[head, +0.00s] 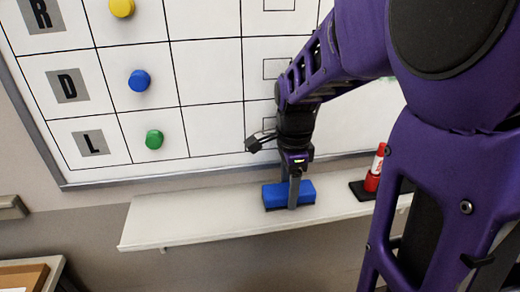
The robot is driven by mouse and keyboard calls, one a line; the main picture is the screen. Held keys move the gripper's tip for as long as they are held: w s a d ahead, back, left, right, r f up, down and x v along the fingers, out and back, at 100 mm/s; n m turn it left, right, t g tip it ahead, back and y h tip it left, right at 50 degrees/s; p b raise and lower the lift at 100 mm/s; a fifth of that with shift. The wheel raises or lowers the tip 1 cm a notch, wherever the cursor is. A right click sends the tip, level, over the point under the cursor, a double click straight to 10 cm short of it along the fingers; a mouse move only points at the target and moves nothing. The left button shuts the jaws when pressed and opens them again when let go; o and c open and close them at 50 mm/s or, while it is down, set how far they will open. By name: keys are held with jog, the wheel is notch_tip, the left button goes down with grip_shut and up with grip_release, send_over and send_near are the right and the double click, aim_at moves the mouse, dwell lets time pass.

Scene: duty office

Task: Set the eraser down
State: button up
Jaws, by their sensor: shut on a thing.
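The blue eraser (273,195) is a blue block with a dark underside. It is at the white shelf (160,220) below the whiteboard, right of the shelf's left end. My gripper (293,192) points down over the eraser and is shut on it, with one finger showing across its front face. The far finger is hidden behind the eraser. The eraser looks level and at or very near the shelf surface; I cannot tell whether it touches.
A red marker (375,168) stands on a black base (360,190) to the right on the shelf. The whiteboard (210,75) behind carries a grid, letter labels, and yellow, blue (139,80) and green (154,139) magnets. The shelf's left part is clear.

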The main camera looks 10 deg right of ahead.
jog(key=o, duration=1.2)
jog(key=shift+f, duration=0.1)
notch_tip(320, 180, up, 12)
jog(key=p, duration=0.2)
jog(key=shift+p, duration=0.3)
